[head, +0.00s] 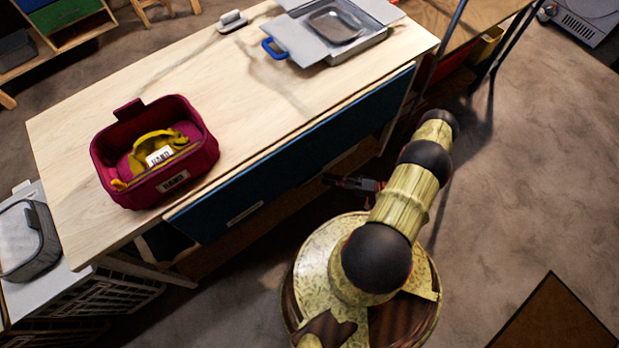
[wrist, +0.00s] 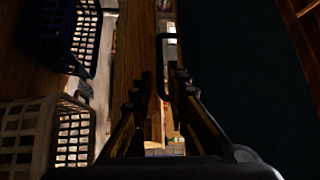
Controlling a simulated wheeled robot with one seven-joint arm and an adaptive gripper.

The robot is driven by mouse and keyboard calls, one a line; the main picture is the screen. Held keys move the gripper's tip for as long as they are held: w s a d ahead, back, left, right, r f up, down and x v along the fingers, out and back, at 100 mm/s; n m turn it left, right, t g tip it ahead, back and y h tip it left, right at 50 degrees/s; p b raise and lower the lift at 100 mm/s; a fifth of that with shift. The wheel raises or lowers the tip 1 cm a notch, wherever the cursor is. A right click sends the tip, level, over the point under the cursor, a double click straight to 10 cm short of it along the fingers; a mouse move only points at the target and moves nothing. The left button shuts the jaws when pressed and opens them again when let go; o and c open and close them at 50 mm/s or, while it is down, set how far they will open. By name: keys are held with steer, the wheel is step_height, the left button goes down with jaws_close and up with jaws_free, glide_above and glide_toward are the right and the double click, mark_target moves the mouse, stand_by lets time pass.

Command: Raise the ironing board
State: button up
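I cannot pick out an ironing board for certain in either view. A dark blue panel (head: 290,160) runs along the front of the wooden worktop in the head view. A large dark surface (wrist: 250,70) fills the right of the wrist view; I cannot tell whether it is the same panel. My gripper (head: 338,181) is low in front of the worktop, just below the panel. In the wrist view my gripper (wrist: 164,82) has its fingers apart. A thin dark bent bar (wrist: 160,60), like a handle, shows at the gap between the fingertips; contact is unclear.
The worktop (head: 190,75) carries a crimson bin (head: 190,180) with a yellow item and a metal box (head: 320,45) with open flaps. Pale laundry baskets (head: 100,295) stand at lower left and show in the wrist view (wrist: 25,130).

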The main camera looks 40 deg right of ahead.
mark_target(309, 178)
steer(key=shift+b+x, duration=0.75)
steer(key=shift+x, duration=3.1)
jaws_close()
